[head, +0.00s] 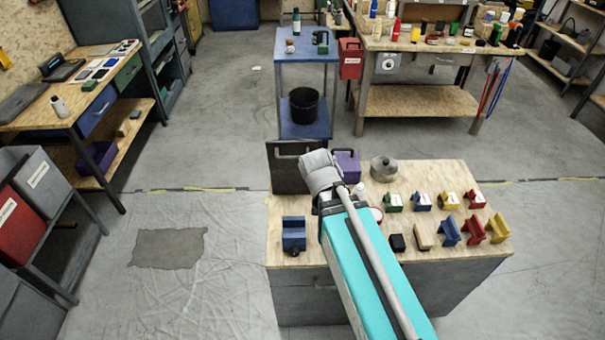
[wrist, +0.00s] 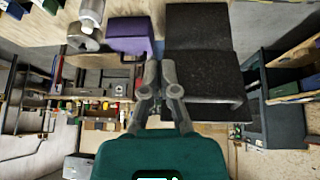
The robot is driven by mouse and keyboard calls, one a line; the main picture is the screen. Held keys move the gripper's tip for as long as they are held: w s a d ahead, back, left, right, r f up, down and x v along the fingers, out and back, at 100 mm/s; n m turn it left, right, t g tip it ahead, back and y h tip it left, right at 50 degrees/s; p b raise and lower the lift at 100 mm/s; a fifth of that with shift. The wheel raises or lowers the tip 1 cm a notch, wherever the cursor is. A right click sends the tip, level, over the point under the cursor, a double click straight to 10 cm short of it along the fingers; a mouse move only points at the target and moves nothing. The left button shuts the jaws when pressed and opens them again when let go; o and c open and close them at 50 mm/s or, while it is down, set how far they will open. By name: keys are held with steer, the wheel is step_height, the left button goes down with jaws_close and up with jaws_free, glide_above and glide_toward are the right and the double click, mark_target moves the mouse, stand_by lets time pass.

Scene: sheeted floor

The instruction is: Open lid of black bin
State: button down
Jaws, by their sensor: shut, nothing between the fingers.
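The black bin (head: 284,172) stands at the back left of the workbench, left of a small purple bin (head: 347,163). In the head view it shows as a dark upright panel with a slot near its top edge, partly hidden by my arm. In the wrist view the black bin (wrist: 203,72) fills the upper middle, with dark speckled faces. I cannot tell how far its lid is open. My gripper (wrist: 160,66) is shut and empty, its fingertips overlapping the bin's left edge in the wrist view. I cannot tell whether they touch it. My arm hides the fingers in the head view.
The workbench (head: 450,180) carries a grey pot (head: 384,168), a blue block-like item (head: 294,234) and several coloured pieces on the right. Behind it stands a blue cart (head: 306,60) with a black bucket (head: 303,105).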

steer(key=s+d+f+g, duration=0.2)
steer(key=s+d+g, duration=0.4)
steer(key=s+d, duration=0.3)
steer(key=shift+d+f+y, duration=0.25)
steer(key=shift+d+y, duration=0.15)
steer(key=shift+d, duration=0.4)
